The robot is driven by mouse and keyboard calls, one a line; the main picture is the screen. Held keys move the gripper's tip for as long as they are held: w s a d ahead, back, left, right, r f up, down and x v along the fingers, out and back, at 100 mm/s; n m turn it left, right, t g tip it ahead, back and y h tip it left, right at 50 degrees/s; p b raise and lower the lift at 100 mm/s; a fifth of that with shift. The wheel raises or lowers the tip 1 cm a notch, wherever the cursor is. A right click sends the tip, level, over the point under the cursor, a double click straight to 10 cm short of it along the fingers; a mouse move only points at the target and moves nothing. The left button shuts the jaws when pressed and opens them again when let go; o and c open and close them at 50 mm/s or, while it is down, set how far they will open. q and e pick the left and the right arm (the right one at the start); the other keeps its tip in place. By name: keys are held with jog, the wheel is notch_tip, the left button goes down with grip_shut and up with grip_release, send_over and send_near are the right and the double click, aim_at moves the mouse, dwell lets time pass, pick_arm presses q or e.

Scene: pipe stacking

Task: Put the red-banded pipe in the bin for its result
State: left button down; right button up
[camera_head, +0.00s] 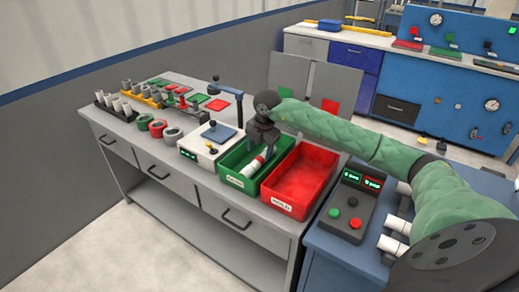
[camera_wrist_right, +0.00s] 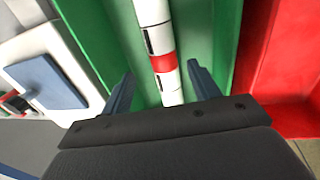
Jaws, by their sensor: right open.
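The red-banded pipe (camera_wrist_right: 162,62), white with one red band, lies in the green bin (camera_wrist_right: 210,30) in the right wrist view. In the head view the pipe (camera_head: 252,167) rests tilted inside the green bin (camera_head: 229,183), its upper part close under my right gripper (camera_head: 262,150). My right gripper (camera_wrist_right: 155,88) is open, with one finger on each side of the pipe and gaps between the fingers and the pipe. The red bin (camera_head: 309,164) stands directly right of the green bin and looks empty. My left gripper is not in view.
A white device with a blue plate (camera_head: 219,133) stands left of the green bin. Pipe fittings and racks (camera_head: 120,105) fill the bench's left end. A control box (camera_head: 347,205) with green and red buttons sits right of the red bin, on a blue cabinet.

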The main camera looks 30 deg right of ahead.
aim_at(262, 161)
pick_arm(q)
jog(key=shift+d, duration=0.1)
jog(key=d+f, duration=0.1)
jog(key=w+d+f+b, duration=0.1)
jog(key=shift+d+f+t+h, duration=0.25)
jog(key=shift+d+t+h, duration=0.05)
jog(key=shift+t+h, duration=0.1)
pick_arm(e)
notch_tip(262, 161, up, 8)
jog(key=s, duration=0.1)
jog(key=shift+d+f, duration=0.15)
jog(key=shift+d, duration=0.1)
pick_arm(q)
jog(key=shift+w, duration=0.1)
